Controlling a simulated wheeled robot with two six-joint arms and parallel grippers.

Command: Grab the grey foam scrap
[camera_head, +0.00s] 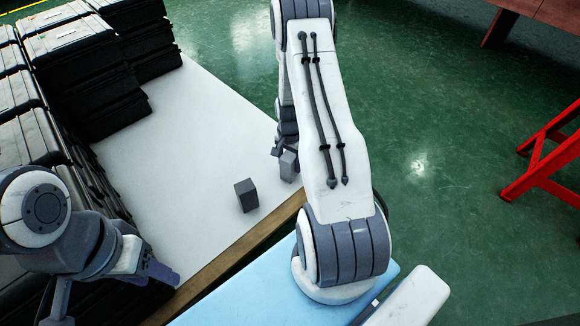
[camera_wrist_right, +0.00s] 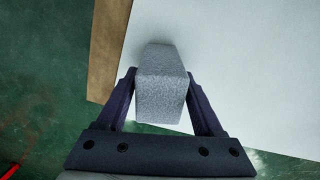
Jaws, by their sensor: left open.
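A light grey, speckled foam scrap (camera_wrist_right: 162,95) sits between the two dark fingers of my right gripper (camera_wrist_right: 160,78) in the right wrist view. The fingers lie against its two sides, and the gripper is shut on it. In the head view the scrap (camera_head: 289,166) shows at my right gripper (camera_head: 282,157), near the table's right corner. A darker grey block (camera_head: 246,196) stands upright on the white table, apart from and left of that gripper. My left gripper (camera_head: 163,275) is open at the table's front edge, at lower left, partly hidden by its own arm.
The white table (camera_head: 190,130) has a wooden front edge (camera_head: 236,250) and a clear middle. Stacks of black cases (camera_head: 85,70) fill its left side. A red metal frame (camera_head: 545,155) stands on the green floor at right. My right arm covers the middle of the head view.

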